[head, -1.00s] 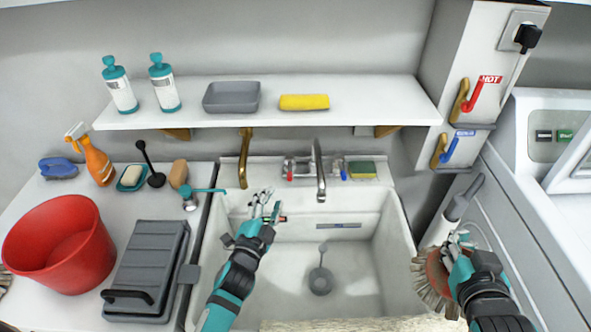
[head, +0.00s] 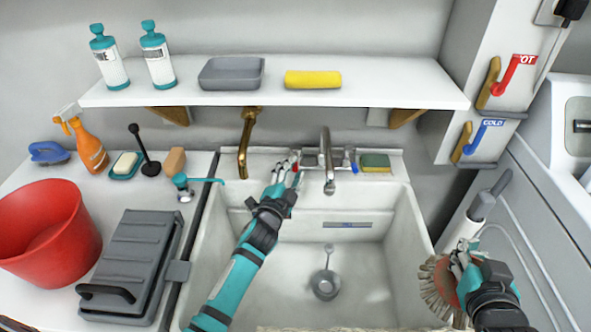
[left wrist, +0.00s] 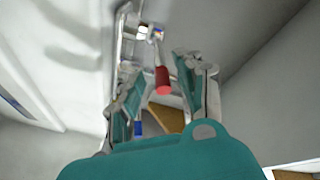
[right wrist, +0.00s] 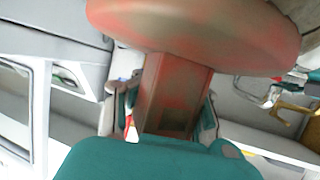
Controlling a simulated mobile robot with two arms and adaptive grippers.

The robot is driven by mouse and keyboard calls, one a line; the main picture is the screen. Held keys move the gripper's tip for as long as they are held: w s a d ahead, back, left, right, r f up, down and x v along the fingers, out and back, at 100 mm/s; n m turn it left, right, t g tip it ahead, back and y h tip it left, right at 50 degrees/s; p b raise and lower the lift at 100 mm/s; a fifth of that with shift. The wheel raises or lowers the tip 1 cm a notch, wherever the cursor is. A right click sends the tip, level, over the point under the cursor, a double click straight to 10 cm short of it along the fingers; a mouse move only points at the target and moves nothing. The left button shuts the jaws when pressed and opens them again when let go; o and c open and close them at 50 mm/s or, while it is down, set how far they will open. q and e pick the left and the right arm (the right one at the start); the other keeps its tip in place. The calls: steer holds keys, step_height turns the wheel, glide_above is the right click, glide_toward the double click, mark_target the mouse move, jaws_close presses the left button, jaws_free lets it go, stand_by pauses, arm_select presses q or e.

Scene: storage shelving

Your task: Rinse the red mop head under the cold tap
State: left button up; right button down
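The red mop head (head: 441,285) has a red back and a fringe of pale bristles. It hangs at the sink's right edge, and my right gripper (head: 462,262) is shut on its block-like stem. The red disc (right wrist: 195,35) and stem (right wrist: 172,95) fill the right wrist view. The tap spout (head: 327,165) stands at the back of the sink. A blue handle (head: 350,165) is on its right. My left gripper (head: 287,175) is by the left handle; in the left wrist view the red handle (left wrist: 162,80) shows between its parted fingers. Contact cannot be told.
The white sink (head: 222,285) is empty apart from its drain strainer (head: 325,285). A brass spout (head: 243,150) stands left of the tap, and a sponge (head: 375,162) right. A shelf (head: 380,92) overhangs behind. Wall levers are labelled HOT (head: 510,78) and COLD (head: 475,140).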

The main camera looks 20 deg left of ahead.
arm_select(q)
steer(key=shift+w+b, duration=0.35)
steer(key=shift+w, duration=1)
steer(key=shift+c, duration=0.4)
jaws_close()
